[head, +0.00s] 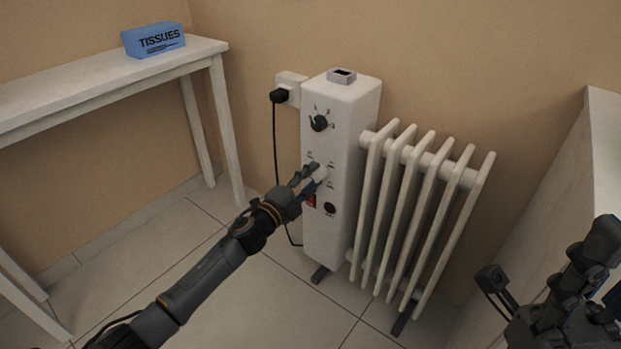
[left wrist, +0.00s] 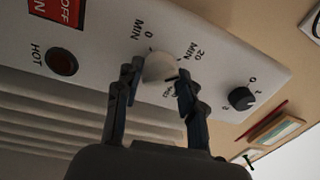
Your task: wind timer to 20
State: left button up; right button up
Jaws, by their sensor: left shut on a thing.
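A white oil radiator stands on the tiled floor, with a control panel (head: 340,235) on its left end. The white timer knob (head: 321,173) sits mid-panel, partly hidden by my left gripper (head: 313,180). In the left wrist view the timer knob (left wrist: 160,68) is between the two fingers of my left gripper (left wrist: 158,85), which is shut on it. Marks "0 MIN" and "20 MIN" show around the knob; a dark pointer line shows on its right side, near the right finger. My right gripper (head: 590,270) is at the right edge; its fingers are unclear.
A black dial (head: 319,123) is above the timer; a red switch (head: 311,201) and a round "HOT" lamp (head: 330,208) are below. White fins (head: 420,200) extend right. A table with a tissue box (head: 153,40) stands left; a plug (head: 279,96) is in the wall socket.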

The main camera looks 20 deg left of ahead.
pick_arm(q)
jog(key=o, duration=1.2)
jog(key=shift+d, duration=0.1)
jog(key=shift+c, duration=0.2)
jog(key=v, duration=1.2)
jog(key=shift+f, duration=0.15)
